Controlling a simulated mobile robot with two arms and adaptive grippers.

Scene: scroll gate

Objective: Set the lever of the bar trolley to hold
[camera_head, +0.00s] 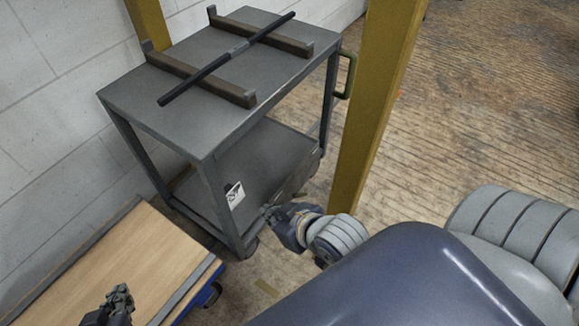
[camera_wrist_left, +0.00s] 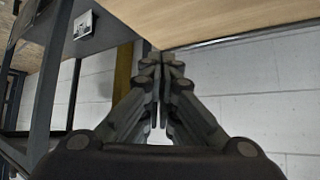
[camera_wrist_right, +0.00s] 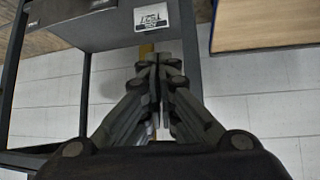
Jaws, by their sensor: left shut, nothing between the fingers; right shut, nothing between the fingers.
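The bar trolley (camera_head: 150,105) is a dark grey two-shelf cart beside the wall. A long dark bar (camera_head: 205,75) lies across two brown rests on its top. A white label (camera_head: 235,195) with dark marks hangs by the near post; the label also shows in the right wrist view (camera_wrist_right: 165,18). I cannot clearly make out the lever or its setting. My right gripper (camera_head: 268,211) is shut and empty, just right of the trolley's near lower corner; I cannot tell whether it touches. My left gripper (camera_head: 121,292) is shut and empty, in front of a wooden top at lower left.
The wooden top (camera_head: 135,255) with a grey edge and blue parts stands in front of the trolley. A yellow post (camera_head: 375,105) rises right of the trolley, another (camera_head: 148,22) behind it. A white block wall (camera_head: 50,60) closes the left. The wooden floor (camera_head: 490,100) at right is clear.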

